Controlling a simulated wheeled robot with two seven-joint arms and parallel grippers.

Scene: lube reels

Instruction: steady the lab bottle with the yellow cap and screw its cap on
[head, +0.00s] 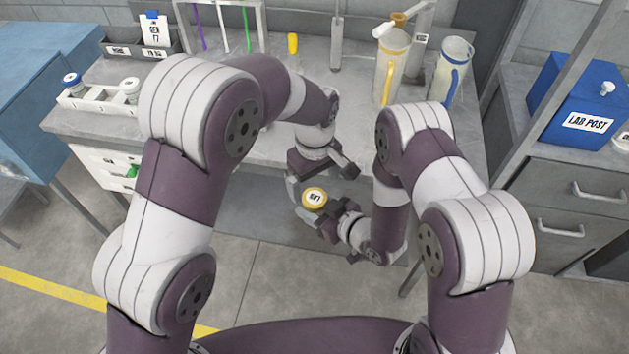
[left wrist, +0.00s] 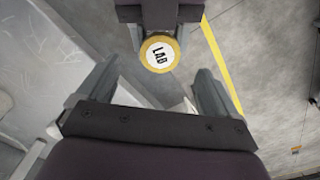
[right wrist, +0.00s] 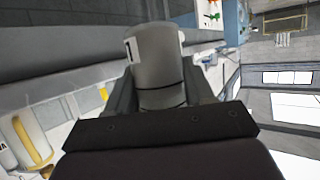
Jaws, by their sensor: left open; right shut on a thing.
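The lab bottle shows from above in the head view as a round yellow-rimmed cap (head: 314,197) with a white LAB label. The cap also shows in the left wrist view (left wrist: 160,56), just beyond and between the fingertips. My right gripper (head: 331,226) is shut on the bottle, whose grey body (right wrist: 158,62) stands between its fingers in the right wrist view. My left gripper (head: 319,180) is open, close to the cap, with a gap between cap and fingers. Most of the bottle body is hidden in the head view; I cannot tell how tightly the cap sits.
The bottle is held in front of the grey workbench (head: 230,160). On the bench stand a yellow-handled pitcher (head: 391,65), a blue-handled pitcher (head: 451,70) and a white tray (head: 100,98) with small containers. A blue LAB POST box (head: 580,98) stands at the right.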

